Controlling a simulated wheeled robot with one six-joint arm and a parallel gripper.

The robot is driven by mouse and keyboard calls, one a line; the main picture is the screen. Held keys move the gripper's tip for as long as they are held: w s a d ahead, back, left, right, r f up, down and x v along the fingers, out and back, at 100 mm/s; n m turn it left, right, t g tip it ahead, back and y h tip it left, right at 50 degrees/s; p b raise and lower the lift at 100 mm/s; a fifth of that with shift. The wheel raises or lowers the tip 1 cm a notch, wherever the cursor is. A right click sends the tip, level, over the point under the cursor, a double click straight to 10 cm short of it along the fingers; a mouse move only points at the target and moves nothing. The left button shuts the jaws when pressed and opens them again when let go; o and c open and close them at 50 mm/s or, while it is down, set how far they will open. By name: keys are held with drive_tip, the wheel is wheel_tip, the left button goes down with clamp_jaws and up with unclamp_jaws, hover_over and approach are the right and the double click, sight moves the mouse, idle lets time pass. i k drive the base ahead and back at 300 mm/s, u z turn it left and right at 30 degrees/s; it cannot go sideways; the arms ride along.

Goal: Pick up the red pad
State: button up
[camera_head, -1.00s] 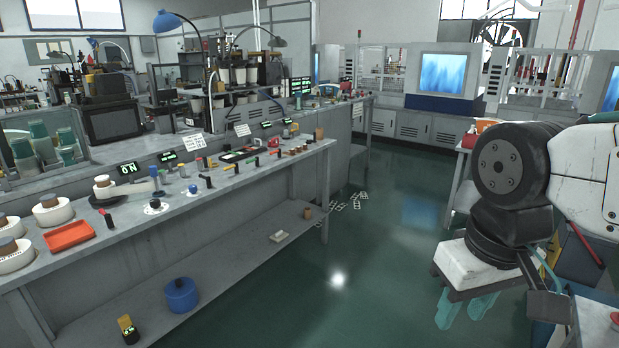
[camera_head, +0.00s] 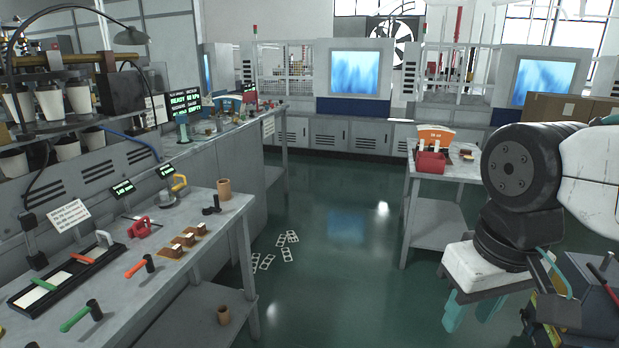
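No flat red pad is clearly visible. A small red piece with a loop-like shape (camera_head: 140,227) lies on the left bench, behind the black tray; I cannot tell whether it is the pad. My gripper (camera_head: 472,311) hangs at the lower right, with its teal fingers pointing down and apart. It is open, nothing shows between the fingers, and it is well away from the left bench.
The left bench (camera_head: 225,208) holds a black tray (camera_head: 40,296), green and orange handled tools, and brown blocks. A right table (camera_head: 455,170) carries a red bin (camera_head: 431,163). White cut-out sheets (camera_head: 287,238) lie on the floor. The green aisle between is otherwise open.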

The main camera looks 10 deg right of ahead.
sight(463, 152)
drive_tip(key=z, duration=0.45)
drive_tip(key=i, duration=1.95)
drive_tip(key=z, duration=0.75)
drive_tip(key=i, duration=1.2)
drive_tip(key=z, duration=0.2)
